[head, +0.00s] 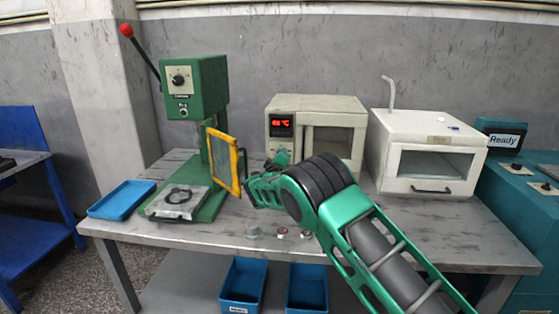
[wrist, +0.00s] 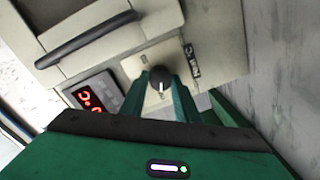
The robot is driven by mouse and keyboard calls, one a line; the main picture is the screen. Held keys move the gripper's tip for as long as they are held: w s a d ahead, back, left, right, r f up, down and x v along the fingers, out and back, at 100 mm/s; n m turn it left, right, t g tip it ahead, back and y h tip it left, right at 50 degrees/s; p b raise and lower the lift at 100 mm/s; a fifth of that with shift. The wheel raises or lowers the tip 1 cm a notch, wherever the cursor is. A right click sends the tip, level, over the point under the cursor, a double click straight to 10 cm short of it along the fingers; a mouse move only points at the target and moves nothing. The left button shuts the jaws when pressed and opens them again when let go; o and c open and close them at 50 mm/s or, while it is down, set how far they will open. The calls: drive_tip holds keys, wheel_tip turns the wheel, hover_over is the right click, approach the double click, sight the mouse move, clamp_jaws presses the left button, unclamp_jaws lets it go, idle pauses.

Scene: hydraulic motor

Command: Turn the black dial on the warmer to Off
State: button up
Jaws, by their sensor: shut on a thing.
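The warmer (head: 337,108) is a cream box with a red lit display (head: 281,123) on its front, standing at the back middle of the table. In the wrist view its black dial (wrist: 160,76) sits on the panel beside the display (wrist: 90,100). The dial's white mark points toward the bottom of the picture. My gripper (wrist: 161,92) has its green fingers on both sides of the dial, shut on it. In the head view my gripper (head: 279,160) is at the warmer's lower left front, and the dial is hidden there.
A green press (head: 195,90) with a red-knobbed lever and a yellow-framed guard (head: 223,160) stands close left of my arm. A white oven (head: 425,130) stands right of the warmer. A blue tray (head: 122,200) lies at left. Small parts (head: 281,231) lie near the table's front.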

drive_tip(key=shift+s+a+f, duration=0.1)
drive_tip(key=shift+a, duration=0.2)
drive_tip(key=o, duration=1)
drive_tip(key=shift+o, duration=0.2)
drive_tip(key=shift+d, duration=0.1)
drive_tip(key=s, duration=1)
drive_tip(key=shift+s+r, duration=0.25)
